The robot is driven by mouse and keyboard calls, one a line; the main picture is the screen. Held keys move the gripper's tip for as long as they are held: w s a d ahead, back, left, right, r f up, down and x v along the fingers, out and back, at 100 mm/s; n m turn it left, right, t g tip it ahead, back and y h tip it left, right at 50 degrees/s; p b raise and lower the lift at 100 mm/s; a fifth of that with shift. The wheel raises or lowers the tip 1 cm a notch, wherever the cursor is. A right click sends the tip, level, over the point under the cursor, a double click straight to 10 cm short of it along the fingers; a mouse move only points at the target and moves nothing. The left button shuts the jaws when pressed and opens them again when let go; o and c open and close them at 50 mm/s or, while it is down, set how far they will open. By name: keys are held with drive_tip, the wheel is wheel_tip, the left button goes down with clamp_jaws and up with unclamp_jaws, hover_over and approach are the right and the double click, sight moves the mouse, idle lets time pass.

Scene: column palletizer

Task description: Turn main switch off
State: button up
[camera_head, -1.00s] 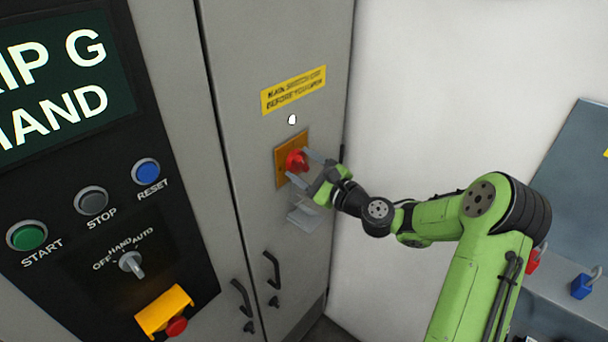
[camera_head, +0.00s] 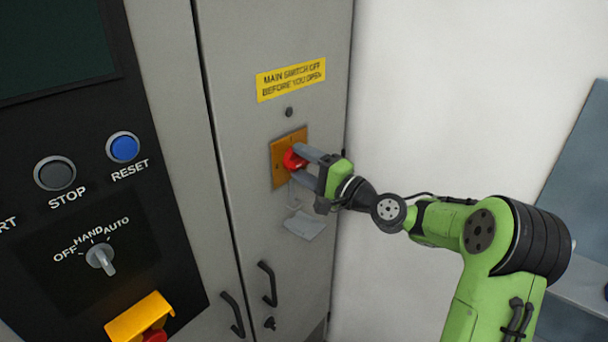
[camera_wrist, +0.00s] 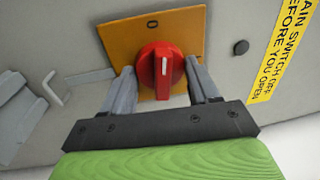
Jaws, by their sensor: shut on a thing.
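The main switch is a red round knob (camera_head: 293,160) on an orange-yellow plate (camera_head: 281,180) on the grey cabinet door. In the wrist view the red knob (camera_wrist: 158,66) has a white mark in line with its handle, pointing roughly toward the "0" on the plate (camera_wrist: 120,36). My gripper (camera_head: 300,161) reaches in from the right. The small lamp (camera_head: 289,112) above the plate is dark. The screen (camera_head: 50,45) at the upper left is dark too.
A yellow warning label (camera_head: 291,79) is above the switch. Black door handles (camera_head: 268,284) and a hanging metal tag or hasp (camera_head: 303,225) are below. A black control panel (camera_head: 75,225) with buttons and a selector stands at left. A white wall is at right.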

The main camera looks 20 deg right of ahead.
drive_tip(key=shift+n+b, duration=0.6)
drive_tip(key=shift+n, duration=0.4)
drive_tip(key=o, duration=1.1)
drive_tip(key=shift+c, duration=0.2)
drive_tip(key=b+v, duration=0.1)
drive_tip(key=v, duration=1.4)
drive_tip(key=shift+s+d, duration=0.25)
drive_tip(key=shift+d, duration=0.05)
